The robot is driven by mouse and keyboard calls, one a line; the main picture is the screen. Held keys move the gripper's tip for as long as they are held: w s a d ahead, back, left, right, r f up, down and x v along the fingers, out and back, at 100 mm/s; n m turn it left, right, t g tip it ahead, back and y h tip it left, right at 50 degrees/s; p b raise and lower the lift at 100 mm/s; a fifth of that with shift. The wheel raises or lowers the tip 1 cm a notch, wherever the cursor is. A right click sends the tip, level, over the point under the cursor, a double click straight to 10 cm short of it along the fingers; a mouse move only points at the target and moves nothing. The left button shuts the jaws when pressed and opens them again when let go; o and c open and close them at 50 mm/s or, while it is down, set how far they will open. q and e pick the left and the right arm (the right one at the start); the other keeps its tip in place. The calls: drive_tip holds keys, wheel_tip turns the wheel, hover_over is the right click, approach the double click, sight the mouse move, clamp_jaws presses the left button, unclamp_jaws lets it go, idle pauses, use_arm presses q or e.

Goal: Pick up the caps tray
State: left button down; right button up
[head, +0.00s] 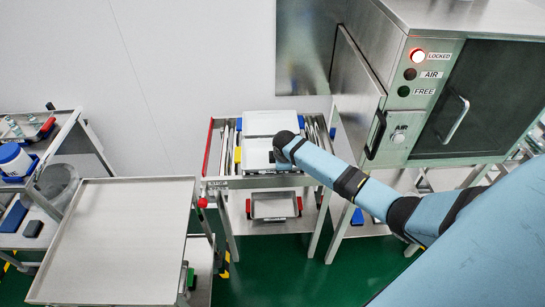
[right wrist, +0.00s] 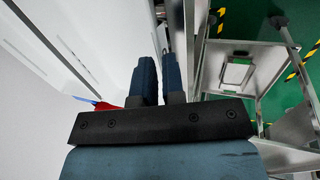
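A metal tray with red end handles (head: 274,205) sits on the lower shelf of the middle rack. Pale flat trays (head: 270,124) lie on the rack's top, with blue and yellow parts at their sides. No label shows which is the caps tray. My right arm reaches in from the right, its wrist end over the top trays; its gripper is hidden there. In the right wrist view, the dark blue fingers of my right gripper (right wrist: 160,79) stand close together with a narrow gap. I cannot tell whether anything is between them. My left gripper is out of view.
A washer (head: 420,100) with a red LOCKED light stands at the right, its glass door closed. A bare metal cart top (head: 118,240) is at front left. A side shelf (head: 30,215) holds a white-and-blue tub and a grey bucket. Green floor (head: 275,265) shows below the rack.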

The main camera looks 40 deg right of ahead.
drive_tip(key=x, duration=0.3)
drive_tip(key=shift+f, duration=0.1)
clamp_jaws()
wheel_tip(320, 180, up, 20)
drive_tip(key=shift+b, duration=0.4)
